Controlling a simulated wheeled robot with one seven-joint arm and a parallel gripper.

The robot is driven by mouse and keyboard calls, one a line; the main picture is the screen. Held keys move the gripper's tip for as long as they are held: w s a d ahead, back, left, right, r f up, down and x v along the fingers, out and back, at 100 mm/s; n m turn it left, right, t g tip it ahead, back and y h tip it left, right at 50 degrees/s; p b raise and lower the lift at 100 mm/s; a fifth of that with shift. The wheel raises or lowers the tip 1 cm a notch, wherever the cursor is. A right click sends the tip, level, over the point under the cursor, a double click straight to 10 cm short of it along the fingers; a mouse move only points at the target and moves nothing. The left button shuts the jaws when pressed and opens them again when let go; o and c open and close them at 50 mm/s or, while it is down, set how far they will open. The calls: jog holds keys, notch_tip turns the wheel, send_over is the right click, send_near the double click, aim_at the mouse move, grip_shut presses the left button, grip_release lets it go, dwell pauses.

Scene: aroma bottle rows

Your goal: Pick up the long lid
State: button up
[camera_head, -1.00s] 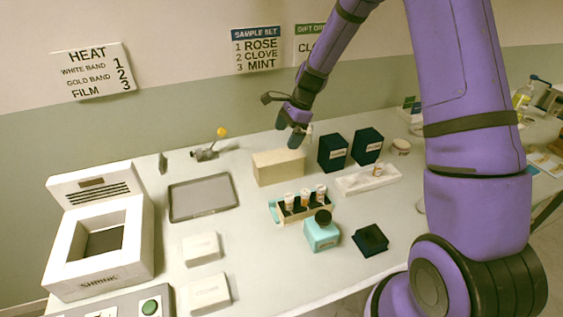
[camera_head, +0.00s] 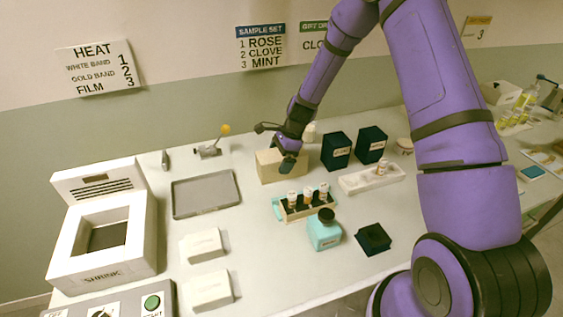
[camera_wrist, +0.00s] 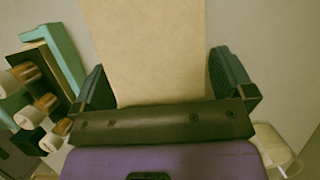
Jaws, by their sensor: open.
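A long tan block-shaped piece (camera_head: 269,167), the likeliest long lid, stands at the back middle of the table. It shows as a wide tan surface (camera_wrist: 155,45) in the wrist view. My gripper (camera_head: 287,163) is at its right end in the head view, pointing down. In the wrist view my gripper (camera_wrist: 163,88) is open, with one dark finger on each side of the tan piece. Whether the fingers touch it cannot be told. The gripper's front edge hides the near part of the piece.
A teal-edged rack (camera_head: 298,210) with several white-capped bottles stands close in front. Two dark boxes (camera_head: 336,150) (camera_head: 371,144) and a white tray (camera_head: 357,182) are to the right. A grey tray (camera_head: 205,194) lies left.

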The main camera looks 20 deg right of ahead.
jog(key=shift+a+f, duration=0.1)
jog(key=shift+f, duration=0.2)
jog(key=shift+c, duration=0.2)
jog(key=c, duration=0.9)
jog(key=shift+o, duration=0.2)
jog(key=shift+r, duration=0.1)
